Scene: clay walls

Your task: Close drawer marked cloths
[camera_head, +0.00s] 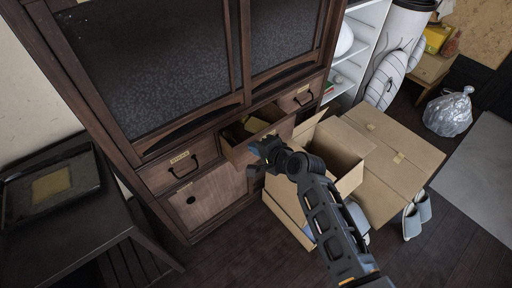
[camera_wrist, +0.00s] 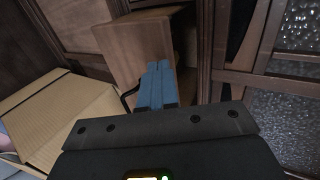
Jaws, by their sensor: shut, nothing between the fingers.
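The open drawer (camera_head: 235,151) sticks out from the middle of a dark wooden cabinet's drawer row, with yellowish things inside it. Its front is partly hidden by my gripper, and I see no readable label on it. In the wrist view the drawer's wooden box (camera_wrist: 128,45) stands out, with a black handle (camera_wrist: 128,95) at its edge. My gripper (camera_head: 259,152) is at the drawer front; its blue fingers (camera_wrist: 156,72) are shut with nothing between them. I cannot tell whether the fingers touch the front.
A shut left drawer (camera_head: 158,177) bears a small label, too small to read surely. A shut right drawer (camera_head: 300,97) is beside the open one. Open cardboard boxes (camera_head: 405,155) stand right of my arm, close to the cabinet. A dark side table (camera_head: 60,225) stands left.

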